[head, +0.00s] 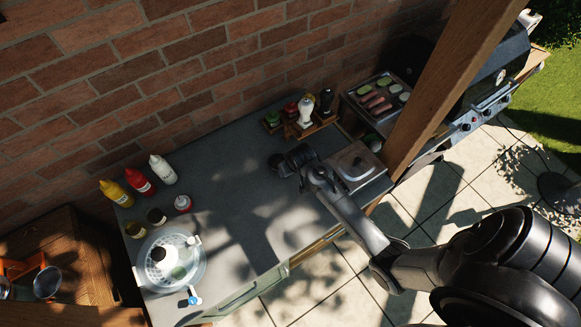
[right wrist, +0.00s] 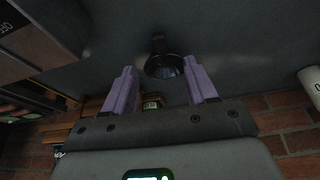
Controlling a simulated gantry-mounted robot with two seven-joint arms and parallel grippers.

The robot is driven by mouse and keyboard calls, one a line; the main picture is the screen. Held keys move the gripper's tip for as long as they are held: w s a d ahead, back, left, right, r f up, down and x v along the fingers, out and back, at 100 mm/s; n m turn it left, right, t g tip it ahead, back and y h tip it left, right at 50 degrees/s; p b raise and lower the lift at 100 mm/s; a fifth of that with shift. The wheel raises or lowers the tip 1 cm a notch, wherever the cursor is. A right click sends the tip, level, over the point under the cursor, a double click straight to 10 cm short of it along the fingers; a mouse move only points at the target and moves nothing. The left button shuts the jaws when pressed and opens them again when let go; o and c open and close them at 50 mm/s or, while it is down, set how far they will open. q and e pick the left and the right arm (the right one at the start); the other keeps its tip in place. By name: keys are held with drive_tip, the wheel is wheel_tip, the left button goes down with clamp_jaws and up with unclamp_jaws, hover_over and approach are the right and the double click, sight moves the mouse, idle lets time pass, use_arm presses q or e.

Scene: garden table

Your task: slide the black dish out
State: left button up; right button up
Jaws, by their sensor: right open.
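The black dish (right wrist: 166,67) is a small, dark, round, glossy thing on the grey counter in the right wrist view, with a dark stub at its far side. My right gripper (right wrist: 158,80) is open, its two purple fingers apart on either side of the dish's near edge. I cannot tell whether they touch it. In the head view my right arm reaches in from the lower right, with its hand (head: 300,158) low over the counter's middle. Dark shapes at its end blend together there, so dish and fingers are hard to separate. My left gripper is out of view.
A wooden rack with shakers (head: 304,114) stands behind the hand by the brick wall. A silver box (head: 355,161) is close on the right. Sauce bottles (head: 140,181) and a clear round container (head: 196,262) stand left.

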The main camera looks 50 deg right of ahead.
drive_tip(key=shift+v, duration=0.85)
drive_tip(key=s+a+n+g+p, duration=0.2)
drive_tip(key=s+a+p, duration=0.25)
drive_tip(key=s, duration=0.95)
drive_tip(key=s+a+r+n, duration=0.1)
drive_tip(key=s+a+r, duration=0.2)
drive_tip(key=a+r, duration=0.2)
drive_tip(key=s+a+r+n+t+y+p, duration=0.1)
drive_tip(key=s+a+r, duration=0.3)
drive_tip(key=r, duration=0.6)
drive_tip(key=shift+a+r+n+t+y, duration=0.3)
drive_tip(key=shift+a+r+n, duration=0.1)
drive_tip(key=shift+a+n, duration=0.5)
drive_tip(key=shift+s+a, duration=0.1)
